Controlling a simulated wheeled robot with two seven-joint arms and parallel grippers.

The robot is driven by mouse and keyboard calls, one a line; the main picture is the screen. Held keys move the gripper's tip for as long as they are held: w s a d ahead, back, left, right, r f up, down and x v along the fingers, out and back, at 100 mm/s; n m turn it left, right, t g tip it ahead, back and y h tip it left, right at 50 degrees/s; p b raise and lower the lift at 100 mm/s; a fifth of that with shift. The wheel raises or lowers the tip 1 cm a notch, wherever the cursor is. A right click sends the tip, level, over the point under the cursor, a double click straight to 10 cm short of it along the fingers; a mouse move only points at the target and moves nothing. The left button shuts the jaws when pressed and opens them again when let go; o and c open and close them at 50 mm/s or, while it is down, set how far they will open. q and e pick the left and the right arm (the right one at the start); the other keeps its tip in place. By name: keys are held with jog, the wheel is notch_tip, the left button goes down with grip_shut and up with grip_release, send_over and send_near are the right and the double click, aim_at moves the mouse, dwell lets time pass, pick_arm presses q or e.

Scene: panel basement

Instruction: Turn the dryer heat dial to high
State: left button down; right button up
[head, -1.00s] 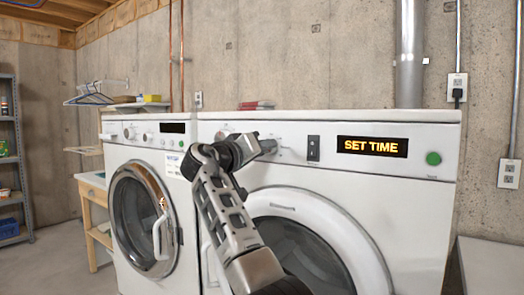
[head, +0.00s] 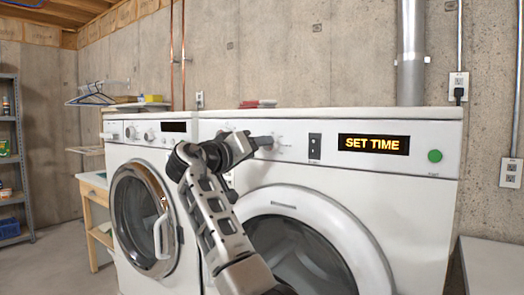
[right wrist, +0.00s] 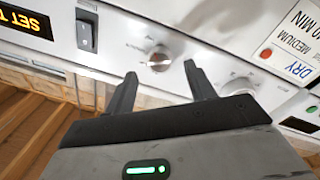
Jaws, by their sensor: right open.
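The white dryer (head: 408,205) is the right one of two machines. Its display (head: 374,144) reads SET TIME. A round dial (head: 284,143) is left of the black rocker switch (head: 315,146). The small dial markings are unreadable. My right gripper (head: 268,142) is open and empty at the panel (right wrist: 160,66); contact with the knob is not visible. My left gripper is out of view.
A front-loading washer (head: 115,160) stands directly left of the dryer. Red items (head: 258,104) lie on the dryer top. A green round button (head: 435,156) is at the panel's right. A label reading DRY MEDIUM (right wrist: 293,52) shows in the right wrist view.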

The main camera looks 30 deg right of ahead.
jog(key=b+v, duration=0.1)
jog(key=v, duration=1.1)
jog(key=shift+a+b, duration=0.35)
jog(key=shift+b, duration=0.05)
notch_tip(320, 180, down, 33)
jog(key=w+n+t+y+p, duration=0.1)
jog(key=w+n+t+y, duration=0.1)
jog(key=n+t+y, duration=0.5)
jog(key=s+a+f+n+g+y, duration=0.25)
jog(key=s+f+y, duration=0.35)
jog(key=f, duration=0.4)
jog(key=s+a+f+y, duration=0.2)
jog(key=s+f+y, duration=0.1)
jog(key=s, duration=0.5)
jog(key=s+a+f+n+y+p, duration=0.1)
jog(key=s+a+f+y, duration=0.2)
jog(key=s, duration=0.6)
notch_tip(320, 180, down, 3)
jog(key=shift+s+a+r, duration=0.15)
jog(key=shift+s+a, duration=0.15)
jog(key=shift+a, duration=0.05)
jog(key=s, duration=0.2)
jog(key=s+a+y, duration=0.1)
jog(key=s, duration=0.1)
jog(key=s+r+m+y, duration=0.1)
jog(key=s, duration=0.2)
jog(key=shift+a, duration=0.35)
jog(key=shift+c, duration=0.2)
